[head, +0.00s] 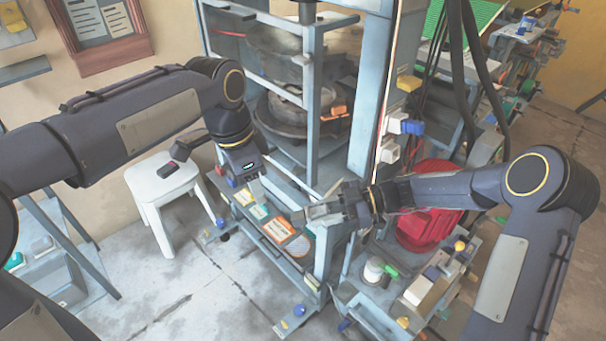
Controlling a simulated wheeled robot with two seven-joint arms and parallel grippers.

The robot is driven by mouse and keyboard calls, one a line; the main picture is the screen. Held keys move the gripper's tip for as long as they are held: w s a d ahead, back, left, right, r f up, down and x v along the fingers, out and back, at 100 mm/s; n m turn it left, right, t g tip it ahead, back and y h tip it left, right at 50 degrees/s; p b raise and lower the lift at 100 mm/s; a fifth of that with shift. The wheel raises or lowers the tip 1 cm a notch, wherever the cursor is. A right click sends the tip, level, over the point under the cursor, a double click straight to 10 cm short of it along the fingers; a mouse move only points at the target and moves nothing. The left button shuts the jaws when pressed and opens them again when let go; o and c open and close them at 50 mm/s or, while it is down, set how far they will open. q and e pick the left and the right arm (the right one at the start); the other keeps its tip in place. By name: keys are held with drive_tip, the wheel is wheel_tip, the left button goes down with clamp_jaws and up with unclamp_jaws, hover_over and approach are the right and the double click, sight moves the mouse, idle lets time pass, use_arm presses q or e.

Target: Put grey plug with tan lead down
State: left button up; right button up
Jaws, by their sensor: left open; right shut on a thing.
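My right gripper (322,210) reaches in from the right and is shut in front of the blue-grey press frame. A small pale grey piece shows at its fingertips, consistent with the grey plug, but it is too small to make out clearly. I cannot make out a tan lead. My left gripper (247,178) points down and is open, above the left end of the press's low shelf. The two grippers are apart.
The low shelf (265,222) carries several coloured cards. A white stool (150,183) with a small dark item stands left. Right are a cluttered trolley (385,297), a red round thing (425,228) and sockets on the post, including a blue one (411,127).

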sight(303, 213)
use_arm(q)
drive_tip(key=w+d+f+m+y, duration=0.2)
drive_tip(key=w+d+f+m, duration=0.15)
drive_tip(key=d, duration=0.55)
drive_tip(key=shift+m+g, duration=0.4)
drive_tip(key=shift+m, duration=0.05)
drive_tip(key=f, duration=1.1)
drive_tip(key=shift+w+d+f, duration=0.15)
drive_tip(key=shift+w+d, duration=0.05)
drive_tip(key=c, duration=0.9)
drive_tip(key=shift+c, duration=0.3)
use_arm(e)
drive_tip(key=o, duration=1.1)
